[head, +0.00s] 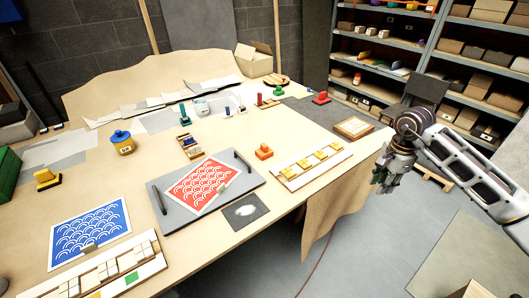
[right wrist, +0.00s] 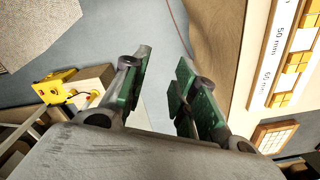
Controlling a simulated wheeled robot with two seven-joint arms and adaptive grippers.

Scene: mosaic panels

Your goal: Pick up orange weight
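The orange weight (head: 264,152), a small block with a knob on top, stands upright on the table. It is between the grey tray and the board with yellow tiles. My right gripper (head: 380,184) hangs past the table's right edge, well to the right of the weight and apart from it. In the right wrist view, my right gripper (right wrist: 160,88) has its two green-padded fingers spread with nothing between them. The orange weight does not show in that view. My left gripper is not in view.
A grey tray (head: 165,205) with dark handles holds a red patterned panel (head: 200,184). The yellow-tile board (head: 345,153) lies along the table's right edge, near a wooden frame (head: 353,127). A red weight (head: 321,98) and yellow weight (head: 46,179) stand farther off. Shelves stand behind.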

